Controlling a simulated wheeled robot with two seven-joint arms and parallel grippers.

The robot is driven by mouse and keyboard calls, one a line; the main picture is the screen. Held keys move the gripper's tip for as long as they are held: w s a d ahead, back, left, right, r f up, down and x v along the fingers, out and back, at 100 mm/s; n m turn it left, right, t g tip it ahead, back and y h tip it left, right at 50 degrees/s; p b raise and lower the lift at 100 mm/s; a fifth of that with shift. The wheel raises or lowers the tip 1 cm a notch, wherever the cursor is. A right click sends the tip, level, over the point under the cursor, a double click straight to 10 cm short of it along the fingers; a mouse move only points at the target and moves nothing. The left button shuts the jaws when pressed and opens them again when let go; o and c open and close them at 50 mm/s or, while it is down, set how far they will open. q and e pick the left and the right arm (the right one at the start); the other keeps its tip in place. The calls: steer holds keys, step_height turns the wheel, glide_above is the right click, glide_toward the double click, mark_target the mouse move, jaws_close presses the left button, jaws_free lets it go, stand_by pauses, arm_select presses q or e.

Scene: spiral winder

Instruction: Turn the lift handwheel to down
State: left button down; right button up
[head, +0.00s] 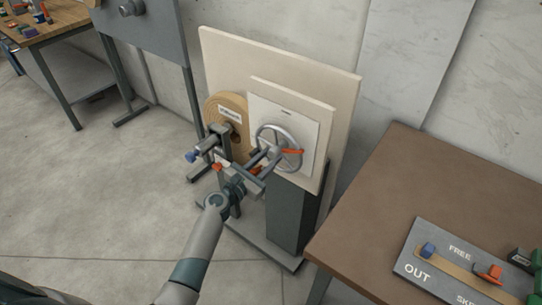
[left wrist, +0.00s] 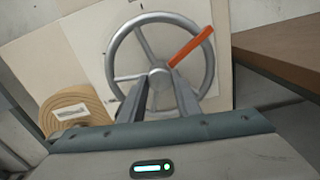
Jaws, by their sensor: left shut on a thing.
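The lift handwheel (head: 290,138) is a grey spoked wheel on a white panel (head: 318,118). One spoke carries an orange marker, which points right in the head view. In the left wrist view the handwheel (left wrist: 112,60) fills the upper middle, and its orange marker (left wrist: 190,45) points up and right. My left gripper (head: 270,155) reaches the wheel from the front. In the left wrist view its two fingers (left wrist: 160,84) are shut on the wheel's hub area, and they hide the lower part of it. My right gripper is in neither view.
A tan spiral roll (head: 212,108) stands left of the panel, with blue-tipped and orange-tipped parts in front. A brown table (head: 400,190) at the right holds a grey board (head: 440,277) marked FREE and OUT. A workbench (head: 60,25) stands far left. The floor at left is clear.

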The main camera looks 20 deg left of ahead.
arm_select(q)
steer(key=n+p, duration=0.1)
steer(key=n, duration=0.1)
steer(key=n+p, duration=0.1)
steer(key=shift+r+n, duration=0.2)
steer(key=shift+n, duration=0.2)
steer(key=n+p, duration=0.2)
steer(key=n, duration=0.1)
steer(key=shift+d+n+p, duration=0.1)
steer(key=shift+n+p, duration=1)
steer(key=shift+n, duration=0.4)
steer(key=shift+f+n+p, duration=0.15)
steer(key=shift+n+p, duration=0.5)
steer(key=shift+n, duration=0.55)
steer(key=c, duration=1.3)
jaws_free()
steer(key=shift+c, duration=0.2)
